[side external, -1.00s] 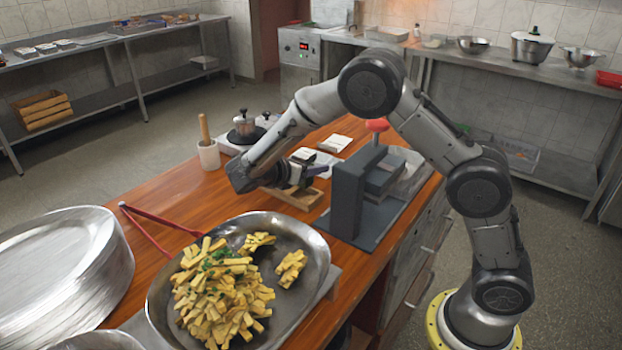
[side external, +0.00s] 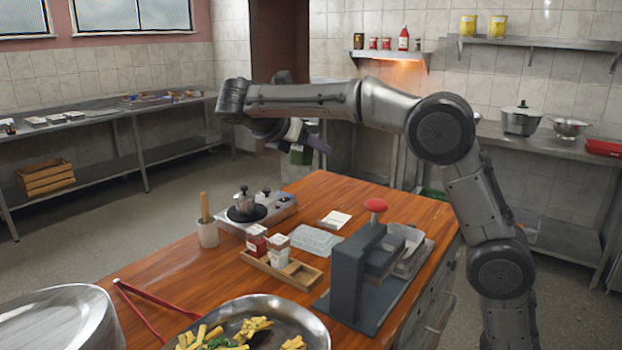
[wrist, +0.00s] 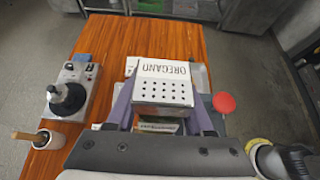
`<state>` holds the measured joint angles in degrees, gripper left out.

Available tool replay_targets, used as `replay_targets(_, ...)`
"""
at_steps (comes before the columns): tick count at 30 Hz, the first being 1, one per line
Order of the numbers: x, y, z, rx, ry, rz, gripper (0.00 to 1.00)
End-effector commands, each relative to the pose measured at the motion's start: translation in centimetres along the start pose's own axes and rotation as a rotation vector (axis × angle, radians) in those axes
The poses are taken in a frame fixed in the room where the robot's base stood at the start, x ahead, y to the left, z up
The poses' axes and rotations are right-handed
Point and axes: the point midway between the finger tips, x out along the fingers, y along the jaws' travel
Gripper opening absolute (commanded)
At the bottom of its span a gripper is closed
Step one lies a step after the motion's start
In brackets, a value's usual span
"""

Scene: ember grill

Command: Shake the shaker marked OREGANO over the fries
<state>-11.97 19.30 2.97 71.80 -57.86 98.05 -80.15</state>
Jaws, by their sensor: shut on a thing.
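The shaker marked OREGANO (wrist: 163,88) is between the purple fingers of my gripper (wrist: 165,112) in the wrist view. Its white label and holed lid face the camera. In the side view my gripper (side external: 302,138) is shut on the shaker (side external: 300,155), high above the table's far part; the arm partly hides it, and its exact tilt is hard to tell. The fries (side external: 252,326) lie in a round metal pan (side external: 312,325) at the bottom edge of the side view, partly cut off. My gripper is well away from them.
A wooden rack (side external: 308,280) holds two other shakers (side external: 256,242) and has an empty space at its right. A grey press (side external: 345,285) with a red knob stands beside it. Red tongs (side external: 150,298) lie left of the pan. A burner (side external: 246,213) stands behind.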

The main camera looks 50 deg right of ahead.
Motion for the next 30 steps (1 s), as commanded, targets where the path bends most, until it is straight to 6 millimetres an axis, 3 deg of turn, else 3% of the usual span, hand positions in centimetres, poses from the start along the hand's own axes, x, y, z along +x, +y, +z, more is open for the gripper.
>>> replay_targets(3, -1.0, 0.0, 1.7, 0.003, 0.021, 0.001, 0.12)
replay_targets(14, 6.7, -4.1, 0.2, 0.143, 0.252, -0.182, 0.12)
replay_targets(21, 10.8, -7.5, -1.1, 0.337, 0.595, -0.296, 0.12)
replay_targets(30, 12.3, -9.1, -0.3, 0.622, 1.055, -0.321, 0.12)
